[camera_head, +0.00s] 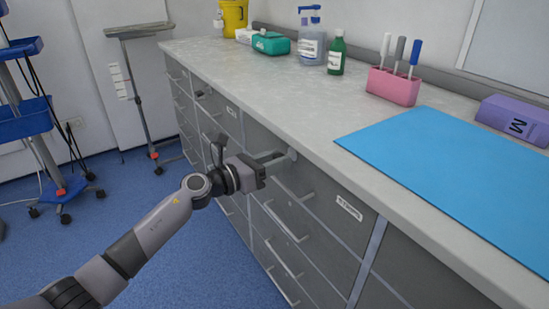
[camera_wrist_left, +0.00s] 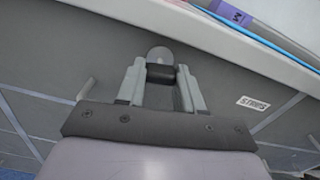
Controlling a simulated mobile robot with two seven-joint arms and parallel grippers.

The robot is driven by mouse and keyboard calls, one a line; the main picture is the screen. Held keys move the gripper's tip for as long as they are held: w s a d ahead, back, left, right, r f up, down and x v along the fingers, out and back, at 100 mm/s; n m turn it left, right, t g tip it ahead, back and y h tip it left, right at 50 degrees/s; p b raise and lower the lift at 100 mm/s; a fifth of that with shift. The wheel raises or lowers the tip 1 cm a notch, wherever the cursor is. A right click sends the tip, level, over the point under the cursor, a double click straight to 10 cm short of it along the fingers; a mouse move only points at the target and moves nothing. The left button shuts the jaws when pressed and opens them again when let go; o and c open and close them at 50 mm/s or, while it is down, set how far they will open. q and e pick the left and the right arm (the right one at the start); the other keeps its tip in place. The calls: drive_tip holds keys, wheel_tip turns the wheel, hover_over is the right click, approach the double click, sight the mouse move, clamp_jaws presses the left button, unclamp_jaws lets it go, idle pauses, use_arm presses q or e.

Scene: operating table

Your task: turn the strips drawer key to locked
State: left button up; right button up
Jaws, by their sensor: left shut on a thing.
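The strips drawer (camera_head: 322,205) is a grey front in the cabinet under the worktop, and its label (camera_wrist_left: 253,102) reads STRIPS in the left wrist view. My left gripper (camera_head: 277,158) reaches the upper part of this front, just below the worktop edge. In the left wrist view the left gripper (camera_wrist_left: 160,82) has its two fingers shut on the dark key head (camera_wrist_left: 160,73). A round grey lock plate (camera_wrist_left: 159,54) shows just beyond the key. I cannot tell from these views which way the key is turned. My right gripper is in neither view.
The worktop (camera_head: 240,70) overhangs close above the gripper. On it lie a blue mat (camera_head: 450,160), a pink holder (camera_head: 392,87) and a purple box (camera_head: 515,118). Bar handles (camera_head: 285,222) stick out from the drawers below.

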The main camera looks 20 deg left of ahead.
use_arm(q)
drive_tip(key=n+p, duration=0.8)
drive_tip(key=n, duration=0.7)
drive_tip(key=shift+n, duration=0.4)
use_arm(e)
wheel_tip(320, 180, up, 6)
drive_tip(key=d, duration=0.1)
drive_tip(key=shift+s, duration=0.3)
use_arm(q)
drive_tip(key=shift+n, duration=0.3)
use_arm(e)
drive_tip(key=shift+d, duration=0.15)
use_arm(q)
drive_tip(key=o, duration=1)
drive_tip(key=shift+o, duration=0.2)
drive_tip(key=v, duration=0.7)
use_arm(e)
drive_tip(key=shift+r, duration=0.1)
use_arm(q)
drive_tip(key=shift+s+a, duration=0.1)
drive_tip(key=shift+s, duration=0.05)
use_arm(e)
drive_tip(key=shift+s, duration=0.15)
